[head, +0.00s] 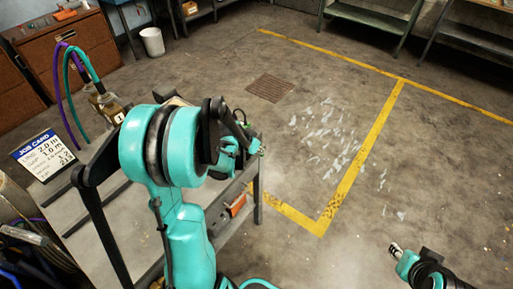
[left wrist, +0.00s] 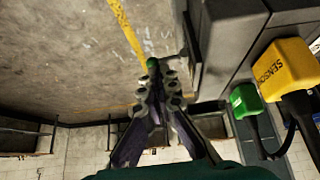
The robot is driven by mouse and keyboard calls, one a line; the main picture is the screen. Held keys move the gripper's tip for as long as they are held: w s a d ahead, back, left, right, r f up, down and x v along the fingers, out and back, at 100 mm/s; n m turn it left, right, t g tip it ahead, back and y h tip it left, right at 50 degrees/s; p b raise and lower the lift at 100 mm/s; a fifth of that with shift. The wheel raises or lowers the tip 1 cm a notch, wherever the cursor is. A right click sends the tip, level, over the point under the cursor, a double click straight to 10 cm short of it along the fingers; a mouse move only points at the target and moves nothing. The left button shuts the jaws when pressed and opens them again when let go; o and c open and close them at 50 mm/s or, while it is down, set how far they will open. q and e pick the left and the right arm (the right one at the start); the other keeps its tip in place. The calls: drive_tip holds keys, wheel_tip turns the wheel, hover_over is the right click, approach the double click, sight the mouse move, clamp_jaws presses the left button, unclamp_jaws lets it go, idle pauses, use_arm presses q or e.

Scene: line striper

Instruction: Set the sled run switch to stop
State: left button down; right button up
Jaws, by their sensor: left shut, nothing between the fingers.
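My left gripper (head: 254,147) is beyond the right edge of the grey-topped bench in the head view, partly hidden by my arm. In the left wrist view its fingers (left wrist: 153,68) are shut with nothing between them, beside a grey housing edge (left wrist: 194,45). My right gripper (head: 397,250) is at the lower right of the head view, small and partly seen, over open floor.
A yellow connector marked SENSOR (left wrist: 283,66) and a green connector (left wrist: 245,100) sit right of the left gripper. Yellow-lined floor (head: 365,150) is open on the right.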

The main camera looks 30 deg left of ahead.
use_arm(q)
drive_tip(key=shift+d+f+y+b, duration=0.4)
drive_tip(key=shift+f+y+b, duration=0.05)
drive_tip(key=shift+f+y, duration=0.15)
drive_tip(key=shift+a+r, duration=0.1)
drive_tip(key=shift+r, duration=0.05)
drive_tip(key=shift+a+r, duration=0.15)
drive_tip(key=shift+a, duration=0.5)
